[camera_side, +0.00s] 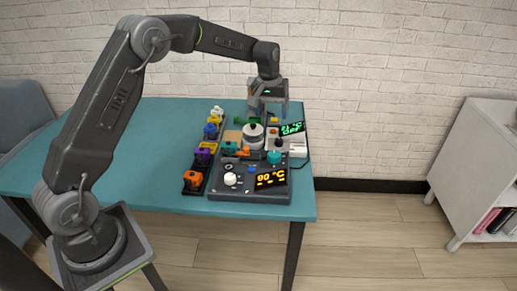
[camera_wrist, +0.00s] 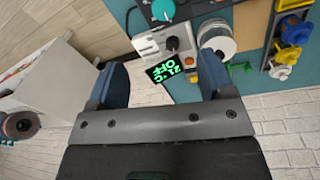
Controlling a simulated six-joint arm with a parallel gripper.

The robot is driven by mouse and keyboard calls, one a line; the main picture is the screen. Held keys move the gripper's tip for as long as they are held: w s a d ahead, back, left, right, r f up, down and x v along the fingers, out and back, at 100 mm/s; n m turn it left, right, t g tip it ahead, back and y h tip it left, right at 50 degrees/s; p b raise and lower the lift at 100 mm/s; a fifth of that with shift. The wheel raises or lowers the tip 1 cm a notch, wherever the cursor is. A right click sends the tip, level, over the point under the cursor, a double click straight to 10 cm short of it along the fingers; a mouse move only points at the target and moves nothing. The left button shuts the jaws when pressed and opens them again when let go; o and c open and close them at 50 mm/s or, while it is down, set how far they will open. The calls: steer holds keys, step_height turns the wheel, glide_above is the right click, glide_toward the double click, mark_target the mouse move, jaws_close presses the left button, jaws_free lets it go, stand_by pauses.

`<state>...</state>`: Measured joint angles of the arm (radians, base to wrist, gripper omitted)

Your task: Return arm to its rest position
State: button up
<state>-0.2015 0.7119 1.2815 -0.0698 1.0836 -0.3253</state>
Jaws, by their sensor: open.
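My gripper (camera_side: 269,108) hangs above the back of the work board on the teal table, and its jaws look apart and empty. In the wrist view my gripper (camera_wrist: 161,78) shows two blue fingers spread wide, with nothing between the tips. A green-lit display (camera_side: 292,129) reading 21°C OFF sits close by, below and right of my gripper; it also shows in the wrist view (camera_wrist: 172,69), seen between the fingers. My arm reaches from its base at lower left, up and over the table.
A rack with several coloured pieces, including an orange one (camera_side: 193,179), stands left. The table's left part (camera_side: 150,150) is clear. A white cabinet (camera_side: 480,165) stands right.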

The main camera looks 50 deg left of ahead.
steer(key=s+d+r+m+t, duration=0.1)
steer(key=s+d+r+m, duration=0.15)
steer(key=s+r, duration=0.5)
steer(key=s+d+r+m+t, duration=0.15)
steer(key=s+d+r, duration=0.25)
steer(key=s+r, duration=0.4)
steer(key=s+d+f+m+t, duration=0.1)
steer(key=s, duration=0.8)
steer(key=s+d+f+m+t, duration=0.1)
steer(key=s+d+f, duration=0.1)
steer(key=s, duration=0.8)
steer(key=shift+d+f+y, duration=0.15)
steer(key=shift+d+y, duration=0.15)
steer(key=shift+w, duration=0.1)
